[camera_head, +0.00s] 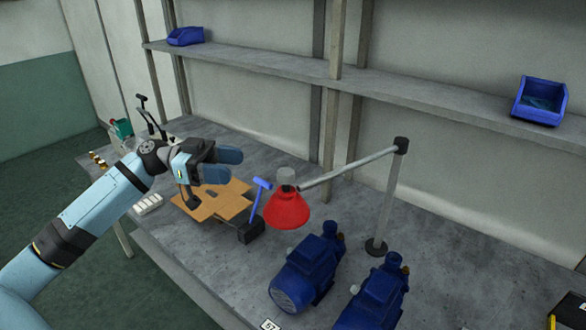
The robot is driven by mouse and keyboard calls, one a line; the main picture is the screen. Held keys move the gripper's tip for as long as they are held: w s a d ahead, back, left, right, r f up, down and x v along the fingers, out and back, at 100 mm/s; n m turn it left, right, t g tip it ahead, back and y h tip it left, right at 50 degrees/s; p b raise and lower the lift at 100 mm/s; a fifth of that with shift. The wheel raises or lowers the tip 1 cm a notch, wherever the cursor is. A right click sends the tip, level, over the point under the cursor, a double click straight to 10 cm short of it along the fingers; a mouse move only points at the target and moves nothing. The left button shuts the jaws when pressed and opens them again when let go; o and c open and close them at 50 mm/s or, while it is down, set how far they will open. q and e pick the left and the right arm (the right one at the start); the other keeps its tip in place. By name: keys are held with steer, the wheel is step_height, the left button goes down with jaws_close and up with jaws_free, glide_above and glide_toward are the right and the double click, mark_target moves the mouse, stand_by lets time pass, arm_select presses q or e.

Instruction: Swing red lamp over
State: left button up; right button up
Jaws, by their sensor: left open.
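The red lamp (287,208) hangs from a grey jointed arm (350,166) on an upright post (387,205) that stands on the workbench. Its shade is near a blue pump motor (306,276), above the bench. My left gripper (222,166) is to the left of the lamp, above an open cardboard box (216,203). It is open with nothing between its fingers, and it is apart from the lamp. My right gripper does not show.
A second blue pump motor (376,297) stands to the right of the first. A blue-handled tool in a dark block (251,231) stands between the box and lamp. Blue bins (540,101) sit on the shelf (445,95) behind. The bench's right side (480,240) is mostly clear.

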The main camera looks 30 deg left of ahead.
mark_target(287, 171)
arm_select(q)
steer(key=p+x, duration=0.3)
steer(key=x, duration=0.8)
steer(key=shift+r+p, duration=0.15)
steer(key=shift+p, duration=0.25)
steer(key=shift+w+d, duration=0.25)
steer(key=shift+d, duration=0.25)
steer(key=shift+f, duration=0.2)
jaws_close()
steer(key=shift+d, duration=0.1)
